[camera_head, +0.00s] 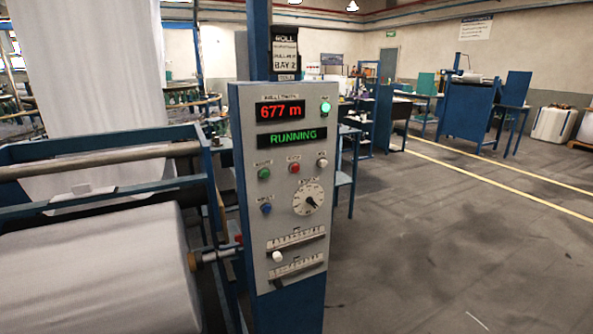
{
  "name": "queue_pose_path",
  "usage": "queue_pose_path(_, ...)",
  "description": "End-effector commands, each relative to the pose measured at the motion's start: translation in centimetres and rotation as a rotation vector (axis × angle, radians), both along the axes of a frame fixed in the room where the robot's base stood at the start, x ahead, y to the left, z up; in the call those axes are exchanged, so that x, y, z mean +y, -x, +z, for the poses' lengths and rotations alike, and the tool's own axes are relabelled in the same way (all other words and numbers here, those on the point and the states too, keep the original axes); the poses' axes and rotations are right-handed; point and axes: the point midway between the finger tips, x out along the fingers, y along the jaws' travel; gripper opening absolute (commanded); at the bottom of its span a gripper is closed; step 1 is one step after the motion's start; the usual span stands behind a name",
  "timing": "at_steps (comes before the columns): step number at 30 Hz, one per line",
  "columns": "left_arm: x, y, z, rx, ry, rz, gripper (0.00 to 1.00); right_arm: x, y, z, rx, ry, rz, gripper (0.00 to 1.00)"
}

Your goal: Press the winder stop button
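The winder control panel (250,235) is a light grey plate on a blue post, upright in the middle of the view. Its upper button row has a green button (264,173), a red button (294,168) and a white button (322,162). The small labels above them are too blurred to read surely. A blue button (266,208) sits lower left, beside a round dial (308,199). The red display (280,111) reads 677 m and the green display (292,137) reads RUNNING. A green lamp (325,108) is lit. Neither of my grippers is in view.
A large white fabric roll (95,270) lies in the blue winder frame (100,148) left of the panel. The panel's lower part has two slotted strips, one with a white knob (277,256). The grey floor (430,260) to the right is clear.

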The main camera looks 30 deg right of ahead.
Motion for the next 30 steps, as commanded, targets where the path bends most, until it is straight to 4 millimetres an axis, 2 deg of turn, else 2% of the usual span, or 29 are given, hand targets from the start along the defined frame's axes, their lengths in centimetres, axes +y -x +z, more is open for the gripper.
queue_pose_path(4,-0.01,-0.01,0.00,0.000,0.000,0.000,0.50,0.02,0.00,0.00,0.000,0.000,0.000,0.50)
queue_pose_path(8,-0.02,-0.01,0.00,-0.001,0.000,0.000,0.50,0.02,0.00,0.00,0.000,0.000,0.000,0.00)
queue_pose_path(30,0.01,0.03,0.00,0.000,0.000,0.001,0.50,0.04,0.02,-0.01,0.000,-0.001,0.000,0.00)
